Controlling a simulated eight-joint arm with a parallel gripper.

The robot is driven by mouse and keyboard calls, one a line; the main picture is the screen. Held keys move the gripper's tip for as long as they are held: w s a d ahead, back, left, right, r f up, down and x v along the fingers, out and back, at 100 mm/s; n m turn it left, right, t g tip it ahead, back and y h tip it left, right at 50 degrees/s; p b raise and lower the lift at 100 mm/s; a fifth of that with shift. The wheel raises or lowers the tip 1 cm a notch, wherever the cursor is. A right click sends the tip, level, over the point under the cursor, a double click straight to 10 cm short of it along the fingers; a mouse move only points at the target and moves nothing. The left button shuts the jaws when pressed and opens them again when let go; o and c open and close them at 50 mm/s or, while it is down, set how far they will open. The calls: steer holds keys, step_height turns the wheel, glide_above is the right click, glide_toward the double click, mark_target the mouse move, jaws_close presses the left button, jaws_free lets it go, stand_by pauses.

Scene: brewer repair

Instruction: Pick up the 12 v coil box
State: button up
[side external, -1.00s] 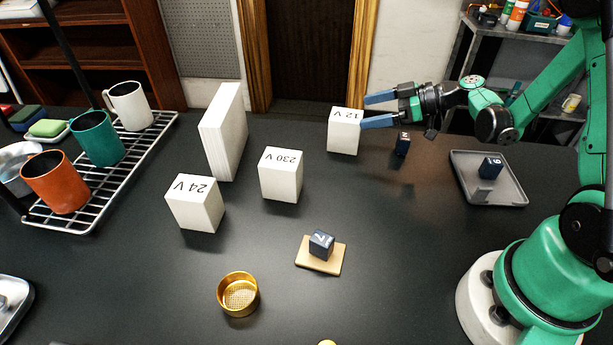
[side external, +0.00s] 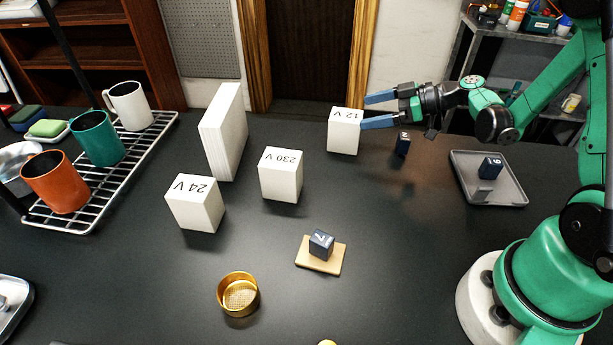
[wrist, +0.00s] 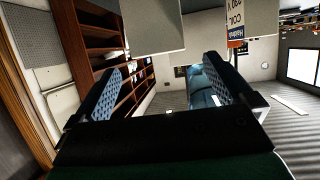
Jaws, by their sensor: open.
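The 12 V coil box (side external: 342,138), a white box with its mark on top, stands at the back middle of the dark table. My gripper (side external: 368,110) is open, its two blue fingers pointing left at the box's upper right edge. The nearer finger overlaps the box's right edge in the side view; I cannot tell whether it touches. In the wrist view my gripper's fingers (wrist: 160,88) are wide apart with nothing gripped. A plain pale box face (wrist: 150,28) fills the top middle there; I cannot tell which box it is.
The 230 V box (side external: 280,178) and 24 V box (side external: 193,210) stand to the left, with a tall white block (side external: 220,135) behind. A small dark block (side external: 402,144) lies below my gripper. A grey tray (side external: 510,195) is at right.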

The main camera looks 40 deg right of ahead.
mark_target(345, 114)
steer(key=shift+x, duration=2.8)
jaws_close()
steer(key=shift+r, duration=0.2)
